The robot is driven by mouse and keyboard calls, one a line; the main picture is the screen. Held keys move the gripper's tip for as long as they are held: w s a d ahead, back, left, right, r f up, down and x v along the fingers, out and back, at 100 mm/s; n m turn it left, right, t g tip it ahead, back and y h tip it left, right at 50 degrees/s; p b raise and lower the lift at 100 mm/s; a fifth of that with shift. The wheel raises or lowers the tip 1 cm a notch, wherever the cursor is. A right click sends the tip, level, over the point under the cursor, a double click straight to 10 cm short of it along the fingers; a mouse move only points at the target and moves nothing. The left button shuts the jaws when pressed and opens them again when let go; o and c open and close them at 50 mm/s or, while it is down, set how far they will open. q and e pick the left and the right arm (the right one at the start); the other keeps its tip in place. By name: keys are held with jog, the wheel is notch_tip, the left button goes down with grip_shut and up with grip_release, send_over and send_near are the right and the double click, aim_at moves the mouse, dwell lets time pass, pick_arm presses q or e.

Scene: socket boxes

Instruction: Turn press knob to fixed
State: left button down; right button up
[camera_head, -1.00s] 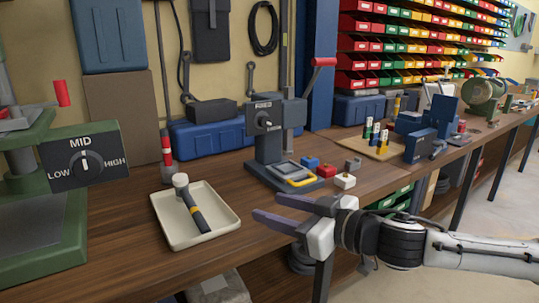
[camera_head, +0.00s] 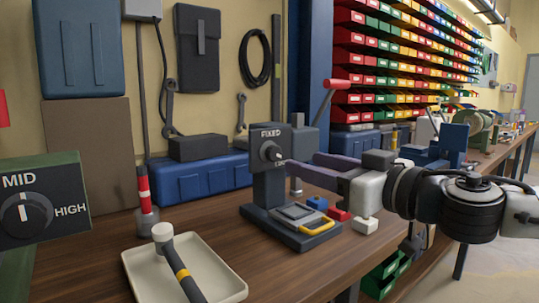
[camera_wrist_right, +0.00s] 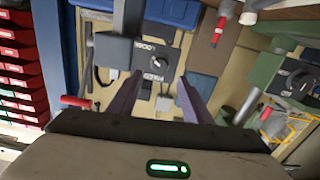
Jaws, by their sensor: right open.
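The dark grey press (camera_head: 266,185) stands on the workbench, its upper block marked FIXED with a second, partly covered label below. Its round knob (camera_head: 271,152) faces me; its pointer is too small to read surely. My right gripper (camera_head: 300,164) comes in from the right, its purple fingers level with the knob and near the press face. In the right wrist view the knob (camera_wrist_right: 159,63) lies ahead, between and beyond the two spread fingertips (camera_wrist_right: 160,79). The right gripper is open and empty, apart from the knob. My left gripper is not in view.
A cream tray (camera_head: 140,278) with a hammer (camera_head: 178,268) lies front left. A green machine with a MID/HIGH dial (camera_head: 24,212) is at far left. Small red (camera_head: 338,213), blue and white blocks sit right of the press. A red-handled lever (camera_head: 340,85) rises behind.

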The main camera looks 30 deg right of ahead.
aim_at(276, 154)
jog(key=w+p, duration=0.2)
jog(key=w, duration=0.1)
jog(key=w+p, duration=0.2)
jog(key=shift+w+a+r, duration=0.2)
jog(key=shift+a+r, duration=0.05)
jog(key=shift+r, duration=0.05)
jog(key=shift+w+a+f+p, duration=0.1)
jog(key=shift+w+p, duration=0.55)
jog(key=shift+w, duration=0.55)
jog(key=shift+w+p, duration=0.5)
jog(key=shift+p, duration=0.05)
jog(key=shift+w+f, duration=0.1)
jog(key=shift+w, duration=0.1)
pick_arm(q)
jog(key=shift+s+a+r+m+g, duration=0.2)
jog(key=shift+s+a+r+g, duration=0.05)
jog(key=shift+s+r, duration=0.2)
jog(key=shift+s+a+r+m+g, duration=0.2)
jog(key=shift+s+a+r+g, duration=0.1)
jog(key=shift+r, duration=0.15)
